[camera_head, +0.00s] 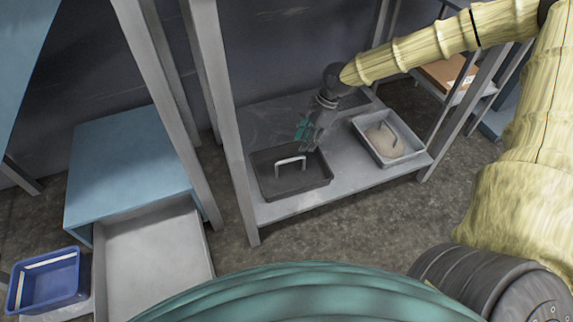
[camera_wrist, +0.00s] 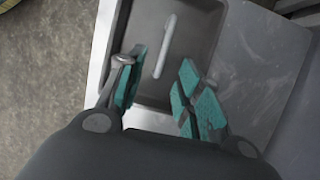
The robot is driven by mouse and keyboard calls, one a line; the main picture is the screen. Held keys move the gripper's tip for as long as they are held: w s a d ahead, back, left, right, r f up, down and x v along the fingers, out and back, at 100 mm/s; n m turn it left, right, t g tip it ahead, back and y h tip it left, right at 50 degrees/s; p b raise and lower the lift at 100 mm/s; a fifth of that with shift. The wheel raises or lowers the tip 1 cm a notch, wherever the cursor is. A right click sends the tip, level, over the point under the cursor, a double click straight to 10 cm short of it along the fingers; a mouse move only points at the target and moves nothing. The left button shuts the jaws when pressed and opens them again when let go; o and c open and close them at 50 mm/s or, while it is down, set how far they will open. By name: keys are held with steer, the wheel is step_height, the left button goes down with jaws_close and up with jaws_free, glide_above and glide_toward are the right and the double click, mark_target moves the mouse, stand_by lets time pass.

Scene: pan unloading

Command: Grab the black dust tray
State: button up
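The black dust tray (camera_head: 313,177) sits on the grey shelf, at its left part in the head view. It has a pale upright handle (camera_head: 290,163) across its middle. In the wrist view the tray (camera_wrist: 205,30) lies ahead of the fingers, with the handle (camera_wrist: 165,45) running between them, farther off. My gripper (camera_head: 305,138) hangs above the back right of the tray. In the wrist view my gripper (camera_wrist: 158,88) is open, its teal pads apart with nothing between them. Whether the fingers touch the tray is hard to tell.
A grey tray (camera_head: 365,140) with a pale heap and a handle stands to the right on the same shelf (camera_head: 290,207). Grey posts (camera_head: 235,170) rise at the shelf's left. A blue bin (camera_head: 45,280) and a blue cabinet (camera_head: 125,160) stand farther left. A cardboard box (camera_head: 447,72) lies behind right.

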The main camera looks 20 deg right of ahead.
mark_target(290, 160)
steer(key=shift+w+r, duration=0.15)
steer(key=shift+w, duration=0.2)
steer(key=shift+a+f, duration=0.1)
steer(key=shift+f, duration=0.1)
steer(key=b+x, duration=0.3)
steer(key=x, duration=0.2)
steer(key=shift+a, duration=0.1)
steer(key=shift+a+b+x, duration=0.2)
steer(key=shift+b+x, duration=0.95)
steer(key=shift+x, duration=0.1)
steer(key=shift+a+b+x, duration=0.2)
steer(key=shift+b+x, duration=0.95)
steer(key=shift+x, duration=0.15)
steer(key=shift+r, duration=0.15)
steer(key=shift+f+p, duration=0.25)
steer(key=shift+p, duration=0.2)
jaws_close()
